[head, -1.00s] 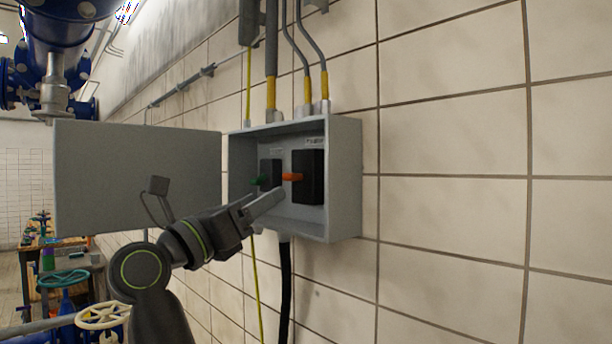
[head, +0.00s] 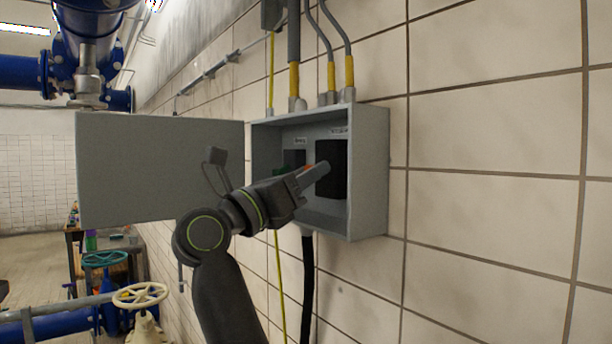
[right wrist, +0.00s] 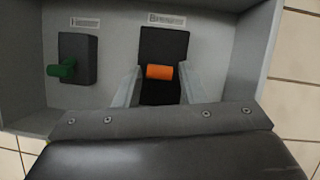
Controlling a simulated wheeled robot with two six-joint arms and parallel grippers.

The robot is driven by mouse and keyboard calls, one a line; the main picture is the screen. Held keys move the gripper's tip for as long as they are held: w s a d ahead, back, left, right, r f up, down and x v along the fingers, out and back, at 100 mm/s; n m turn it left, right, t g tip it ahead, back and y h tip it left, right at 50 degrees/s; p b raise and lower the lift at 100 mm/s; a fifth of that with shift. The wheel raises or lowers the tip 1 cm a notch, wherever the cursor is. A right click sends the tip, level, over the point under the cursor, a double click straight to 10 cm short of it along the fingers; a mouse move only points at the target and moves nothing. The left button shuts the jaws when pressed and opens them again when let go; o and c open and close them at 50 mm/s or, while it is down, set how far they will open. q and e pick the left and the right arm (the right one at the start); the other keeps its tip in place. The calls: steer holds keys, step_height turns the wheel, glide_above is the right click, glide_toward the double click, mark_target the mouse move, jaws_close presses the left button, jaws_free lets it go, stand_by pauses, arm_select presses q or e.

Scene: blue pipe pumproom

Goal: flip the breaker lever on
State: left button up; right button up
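The grey breaker box (head: 369,170) hangs on the tiled wall with its door (head: 150,165) swung open to the left. Inside, the right-hand black breaker (head: 333,168) carries an orange lever (right wrist: 160,72); in the head view my gripper mostly covers that lever. The left black breaker (right wrist: 77,57) carries a green lever (right wrist: 61,70). My right gripper (head: 318,170) reaches into the box. In the right wrist view its two fingers (right wrist: 158,88) stand apart on either side of the orange lever, with small gaps showing. My left gripper is not in view.
Conduits (head: 331,75) enter the box from above and a black cable (head: 308,280) leaves below. The door stands close behind my right arm. Blue pipes and a cream handwheel (head: 140,296) are at the lower left. The wall to the right is clear.

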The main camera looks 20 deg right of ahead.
steer(key=c, duration=0.3)
steer(key=shift+r+p, duration=0.3)
steer(key=shift+p, duration=0.3)
steer(key=shift+c, duration=0.2)
steer(key=g+y+p, duration=0.1)
steer(key=y+p, duration=0.1)
steer(key=p, duration=0.2)
steer(key=r+g+y+p, duration=0.1)
steer(key=y+p, duration=0.1)
steer(key=p, duration=0.1)
steer(key=shift+r+m+p, duration=0.25)
steer(key=shift+m+p, duration=0.05)
steer(key=shift+p, duration=0.1)
steer(key=shift+g+y, duration=0.3)
steer(key=shift+y, duration=0.2)
steer(key=shift+f, duration=0.1)
steer(key=o, duration=1)
steer(key=shift+w+d, duration=0.1)
steer(key=shift+d, duration=0.05)
